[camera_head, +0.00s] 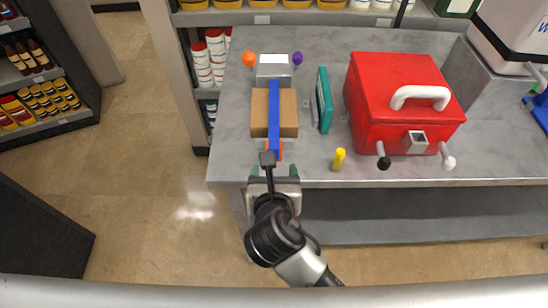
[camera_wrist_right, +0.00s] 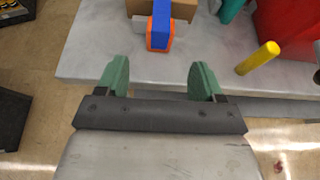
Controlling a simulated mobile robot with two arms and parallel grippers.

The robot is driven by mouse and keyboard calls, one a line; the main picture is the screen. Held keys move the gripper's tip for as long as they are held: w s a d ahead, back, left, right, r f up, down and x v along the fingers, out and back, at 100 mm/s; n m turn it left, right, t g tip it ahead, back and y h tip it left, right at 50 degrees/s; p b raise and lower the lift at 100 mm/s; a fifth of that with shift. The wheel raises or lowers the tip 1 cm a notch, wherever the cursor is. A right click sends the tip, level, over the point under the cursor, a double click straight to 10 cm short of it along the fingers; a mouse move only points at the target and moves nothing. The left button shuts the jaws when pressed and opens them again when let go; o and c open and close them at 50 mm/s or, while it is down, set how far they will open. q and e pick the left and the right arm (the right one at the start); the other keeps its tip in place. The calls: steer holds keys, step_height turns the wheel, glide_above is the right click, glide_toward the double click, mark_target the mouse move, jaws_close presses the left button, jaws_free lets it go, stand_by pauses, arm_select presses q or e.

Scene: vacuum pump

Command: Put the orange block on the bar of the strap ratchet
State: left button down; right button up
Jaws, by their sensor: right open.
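A blue bar (camera_head: 273,105) lies across a brown box (camera_head: 288,112), running from a grey block with a white top (camera_head: 273,70) towards the table's front edge. Orange (camera_head: 280,148) shows around its near end, partly hidden by a dark part; I cannot tell if it is a separate block. In the right wrist view this orange end (camera_wrist_right: 161,49) frames the blue bar, above and between my fingers. My right gripper (camera_head: 274,172) is open and empty at the front edge, short of the orange end. Its green fingers are apart in the wrist view (camera_wrist_right: 160,80). My left gripper is out of view.
A yellow cylinder (camera_head: 339,159) stands at the front edge, right of the gripper. A teal case (camera_head: 323,101) and a red box with a white handle (camera_head: 402,103) are farther right. Orange (camera_head: 249,59) and purple (camera_head: 298,58) knobs flank the grey block. The grey tabletop (camera_head: 231,140) is clear at left.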

steer(key=v, duration=0.3)
steer(key=shift+s+r, duration=0.2)
steer(key=shift+s, duration=0.1)
stand_by(1.1)
